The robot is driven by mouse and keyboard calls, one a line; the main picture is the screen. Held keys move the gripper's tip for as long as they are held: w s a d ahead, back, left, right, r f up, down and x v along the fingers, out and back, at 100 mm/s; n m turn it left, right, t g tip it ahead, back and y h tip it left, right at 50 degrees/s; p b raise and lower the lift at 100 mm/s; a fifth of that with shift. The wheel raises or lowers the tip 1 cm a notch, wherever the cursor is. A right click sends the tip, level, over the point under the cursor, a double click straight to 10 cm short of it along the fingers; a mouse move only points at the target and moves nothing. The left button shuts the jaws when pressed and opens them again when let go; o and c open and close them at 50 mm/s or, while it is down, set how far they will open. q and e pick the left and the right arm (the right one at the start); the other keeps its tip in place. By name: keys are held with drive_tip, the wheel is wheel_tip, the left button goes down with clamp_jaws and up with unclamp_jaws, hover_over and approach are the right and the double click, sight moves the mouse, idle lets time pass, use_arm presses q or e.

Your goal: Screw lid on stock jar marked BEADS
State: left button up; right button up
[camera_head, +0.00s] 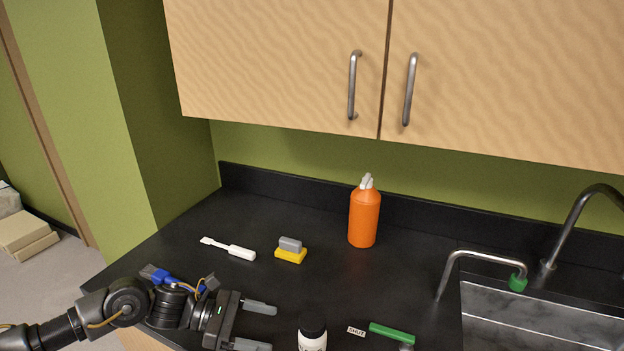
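A small white jar (312,341) with a black top (312,324) stands at the bottom edge of the picture, partly cut off. Its dark marking is too small to read, and I cannot tell whether the black top is a lid screwed down or only resting. My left gripper (268,328) is open, its two grey fingers pointing right toward the jar. The fingers are left of the jar with a gap and hold nothing. No separate loose lid shows. My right gripper is out of view.
An orange bottle (364,218) stands near the back wall. A white-handled tool (229,248) and a yellow-and-grey block (290,250) lie on the black counter (330,275). A green-handled item (391,333) and a small label (356,331) lie right of the jar. A sink (530,322) is at right.

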sight(304, 337)
use_arm(q)
drive_tip(key=shift+s+d+r, duration=0.2)
drive_tip(key=shift+s+d, duration=0.05)
drive_tip(key=shift+s, duration=0.2)
drive_tip(key=shift+w+d+f+p, duration=0.1)
drive_tip(key=shift+d+p, duration=0.2)
drive_tip(key=p+x, duration=0.1)
drive_tip(key=x, duration=0.3)
drive_tip(key=shift+d+f, duration=0.1)
drive_tip(key=shift+d, duration=0.3)
drive_tip(key=shift+d+f+b, duration=0.7)
drive_tip(key=shift+d+b, duration=0.3)
drive_tip(key=shift+d, duration=0.05)
drive_tip(key=shift+w+d+f+b, duration=0.1)
drive_tip(key=shift+d+f+b, duration=0.05)
drive_tip(key=shift+d+b, duration=0.45)
drive_tip(key=shift+d, duration=0.35)
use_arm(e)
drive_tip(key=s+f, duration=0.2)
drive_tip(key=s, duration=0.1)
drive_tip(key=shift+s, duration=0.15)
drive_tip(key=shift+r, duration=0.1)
use_arm(q)
drive_tip(key=c, duration=1.5)
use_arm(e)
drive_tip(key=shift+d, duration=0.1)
use_arm(q)
drive_tip(key=shift+o, duration=0.2)
